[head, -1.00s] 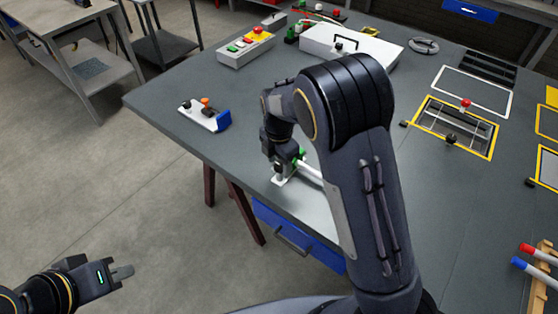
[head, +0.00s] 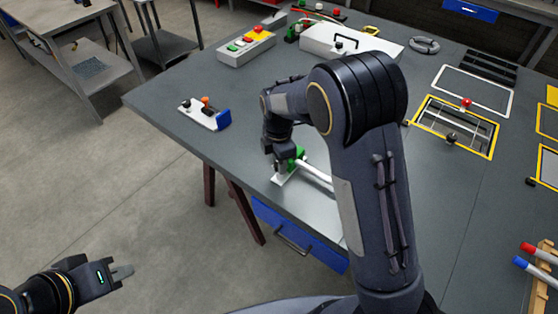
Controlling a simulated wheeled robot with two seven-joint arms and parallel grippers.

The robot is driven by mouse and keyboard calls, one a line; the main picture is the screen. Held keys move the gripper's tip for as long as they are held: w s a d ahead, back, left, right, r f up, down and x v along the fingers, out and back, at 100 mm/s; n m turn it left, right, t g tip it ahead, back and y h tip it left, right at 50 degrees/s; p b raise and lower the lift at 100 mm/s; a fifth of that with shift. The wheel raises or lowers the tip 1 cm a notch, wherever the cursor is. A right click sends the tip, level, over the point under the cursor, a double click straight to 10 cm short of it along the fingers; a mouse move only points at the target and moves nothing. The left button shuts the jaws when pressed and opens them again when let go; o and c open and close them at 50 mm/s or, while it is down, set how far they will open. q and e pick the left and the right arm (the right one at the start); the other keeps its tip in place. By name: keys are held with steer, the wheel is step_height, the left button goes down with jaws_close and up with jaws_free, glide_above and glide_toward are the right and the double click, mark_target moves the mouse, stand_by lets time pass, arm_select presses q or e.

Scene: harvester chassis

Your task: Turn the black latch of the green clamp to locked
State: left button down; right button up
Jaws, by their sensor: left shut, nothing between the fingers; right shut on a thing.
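The green clamp (head: 298,154) sits on a white base plate (head: 283,180) near the table's front left edge, with a white bar running from it to the lower right, partly behind my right arm. My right gripper (head: 281,165) is down at the left side of the clamp, shut on a small part there that I take to be the black latch. The fingers and dark wrist hide the latch, so I cannot read its angle. My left gripper (head: 122,272) is shut and empty, over the floor at the lower left, well away from the table.
A white block with a blue end (head: 223,118) lies left of the clamp. A button box (head: 246,46) and a white case (head: 352,44) stand at the back. Yellow-framed panel (head: 455,126) is right of my arm. Bare table lies between the block and clamp.

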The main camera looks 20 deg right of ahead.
steer(key=m, duration=0.4)
steer(key=shift+w+m, duration=0.1)
steer(key=shift+m, duration=0.2)
steer(key=m, duration=0.3)
steer(key=shift+m+b, duration=0.4)
steer(key=m, duration=0.3)
steer(key=shift+w+d, duration=0.1)
steer(key=shift+m, duration=2)
steer(key=o, duration=1)
steer(key=shift+c, duration=0.2)
step_height(320, 180, up, 8)
steer(key=shift+f+b, duration=0.1)
steer(key=shift+b, duration=0.5)
